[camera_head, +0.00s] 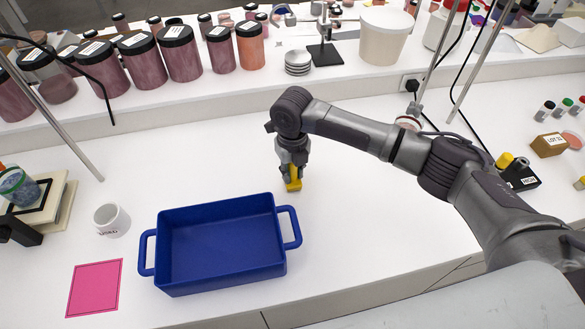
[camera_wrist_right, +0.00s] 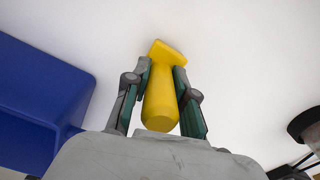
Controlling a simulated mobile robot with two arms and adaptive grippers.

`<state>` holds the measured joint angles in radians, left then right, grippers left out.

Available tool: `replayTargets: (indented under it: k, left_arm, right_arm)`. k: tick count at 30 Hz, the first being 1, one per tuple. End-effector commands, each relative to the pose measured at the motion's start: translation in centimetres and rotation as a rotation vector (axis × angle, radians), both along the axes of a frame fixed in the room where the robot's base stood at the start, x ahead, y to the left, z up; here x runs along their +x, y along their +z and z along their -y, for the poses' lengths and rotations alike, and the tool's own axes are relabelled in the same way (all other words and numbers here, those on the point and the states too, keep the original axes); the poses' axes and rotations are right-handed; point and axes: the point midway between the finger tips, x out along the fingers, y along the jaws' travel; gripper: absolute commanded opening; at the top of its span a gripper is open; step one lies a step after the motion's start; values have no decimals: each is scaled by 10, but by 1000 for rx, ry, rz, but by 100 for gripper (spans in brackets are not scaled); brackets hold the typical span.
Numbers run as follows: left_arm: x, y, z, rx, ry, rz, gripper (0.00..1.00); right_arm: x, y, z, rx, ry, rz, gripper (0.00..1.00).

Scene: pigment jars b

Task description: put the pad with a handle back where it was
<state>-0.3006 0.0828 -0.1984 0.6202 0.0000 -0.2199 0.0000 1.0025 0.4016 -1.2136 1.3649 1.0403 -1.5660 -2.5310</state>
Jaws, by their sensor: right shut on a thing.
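The yellow pad with a handle (camera_head: 294,185) is between the fingers of my right gripper (camera_head: 290,172), just beyond the back right corner of the blue tray. In the right wrist view the fingers (camera_wrist_right: 162,82) close on both sides of the yellow handle (camera_wrist_right: 161,105), with the wider pad end pointing away. I cannot tell whether the pad touches the table. My left gripper is not in view.
The empty blue tray (camera_head: 166,251) has a handle at each end. A pink square mat (camera_head: 95,288) and a white mug (camera_head: 112,220) are to its left. Lidded jars (camera_head: 181,56) line the raised shelf behind. White tabletop right of the tray is clear.

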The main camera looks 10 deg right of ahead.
Motion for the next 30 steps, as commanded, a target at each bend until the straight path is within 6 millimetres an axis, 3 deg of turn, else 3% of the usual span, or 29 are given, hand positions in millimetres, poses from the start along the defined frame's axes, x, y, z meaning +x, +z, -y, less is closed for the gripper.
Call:
replayTargets:
  k: [11,12,16,25,30]
  left_arm:
    - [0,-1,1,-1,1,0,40]
    - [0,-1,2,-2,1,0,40]
    - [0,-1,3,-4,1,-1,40]
    - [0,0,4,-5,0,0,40]
    - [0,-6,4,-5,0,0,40]
  right_arm:
    - [0,-6,0,1,0,0,0]
    - [0,-5,0,1,0,1,28]
    - [0,-5,0,1,0,0,50]
    - [0,-4,0,1,0,1,50]
    - [1,10,0,3,1,3,50]
